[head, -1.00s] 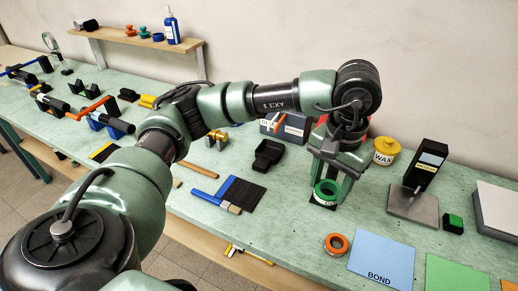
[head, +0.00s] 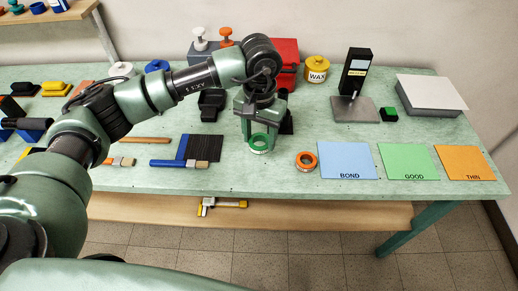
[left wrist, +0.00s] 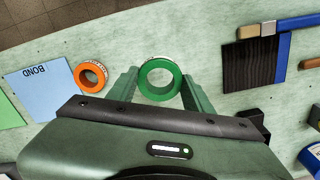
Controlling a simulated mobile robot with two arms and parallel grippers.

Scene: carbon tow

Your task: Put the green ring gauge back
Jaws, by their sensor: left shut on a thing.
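The green ring gauge (head: 260,143) is held in my left gripper (head: 260,138), which points down over the bench. In the left wrist view the ring (left wrist: 160,92) sits between the two green fingers, with the table surface visible through its hole. I cannot tell its exact height above the bench. An orange ring gauge (head: 305,161) lies flat to the right; it also shows in the left wrist view (left wrist: 90,76). My right gripper is not in view.
Blue BOND (head: 346,158), green GOOD (head: 408,160) and orange THIN (head: 465,161) sheets lie to the right.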

